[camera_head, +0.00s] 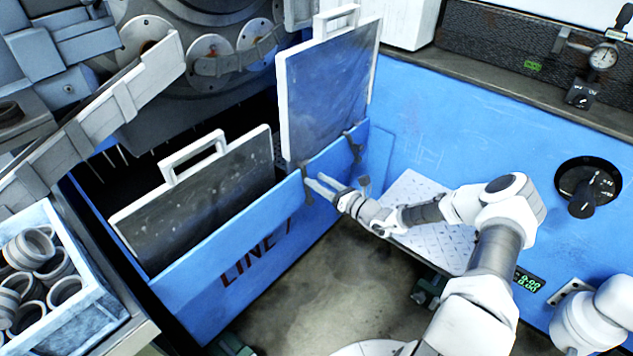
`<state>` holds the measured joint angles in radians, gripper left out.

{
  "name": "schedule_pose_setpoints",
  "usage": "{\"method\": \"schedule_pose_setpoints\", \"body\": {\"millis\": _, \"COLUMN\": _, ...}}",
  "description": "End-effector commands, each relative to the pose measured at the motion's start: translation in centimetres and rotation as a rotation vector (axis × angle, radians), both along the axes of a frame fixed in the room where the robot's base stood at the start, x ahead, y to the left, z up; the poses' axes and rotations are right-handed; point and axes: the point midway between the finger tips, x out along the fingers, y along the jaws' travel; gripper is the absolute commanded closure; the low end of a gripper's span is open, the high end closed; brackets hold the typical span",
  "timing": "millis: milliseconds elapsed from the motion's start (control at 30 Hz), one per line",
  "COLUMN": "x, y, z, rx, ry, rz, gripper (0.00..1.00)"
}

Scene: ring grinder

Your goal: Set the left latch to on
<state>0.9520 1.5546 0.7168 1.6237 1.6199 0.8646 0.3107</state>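The left latch (307,184) is a small dark piece on the top edge of the blue LINE panel (225,265), near the lower left corner of the raised framed plate. It hangs down over the panel's face. A second dark latch (353,146) sits farther right on the same edge. My gripper (318,181) reaches in from the right, and its fingertips are just right of the left latch. The fingers look spread, with nothing between them. I cannot tell whether they touch the latch, or whether the latch is on or off.
A raised framed plate (330,88) with a handle stands behind the latches. A lower framed plate (205,200) is to its left. A crate (88,338) of metal rings is at lower left. A dial (588,187) is on the blue wall at right. Open floor lies below my gripper.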

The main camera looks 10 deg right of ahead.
Motion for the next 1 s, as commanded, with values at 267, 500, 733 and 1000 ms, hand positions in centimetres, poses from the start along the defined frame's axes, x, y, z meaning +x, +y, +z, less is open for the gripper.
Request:
{"method": "schedule_pose_setpoints", "body": {"millis": 267, "x": -1.8, "y": -1.1, "z": 0.0, "rx": -0.002, "ry": 0.004, "rz": 0.003, "gripper": 0.37}}
{"method": "schedule_pose_setpoints", "body": {"millis": 500, "x": -3.2, "y": -2.0, "z": -0.2, "rx": -0.003, "ry": 0.006, "rz": 0.006, "gripper": 0.37}}
{"method": "schedule_pose_setpoints", "body": {"millis": 733, "x": -4.5, "y": -2.8, "z": -0.2, "rx": -0.003, "ry": 0.006, "rz": 0.007, "gripper": 0.37}}
{"method": "schedule_pose_setpoints", "body": {"millis": 1000, "x": -6.1, "y": -3.9, "z": -0.2, "rx": -0.002, "ry": 0.006, "rz": 0.007, "gripper": 0.37}}
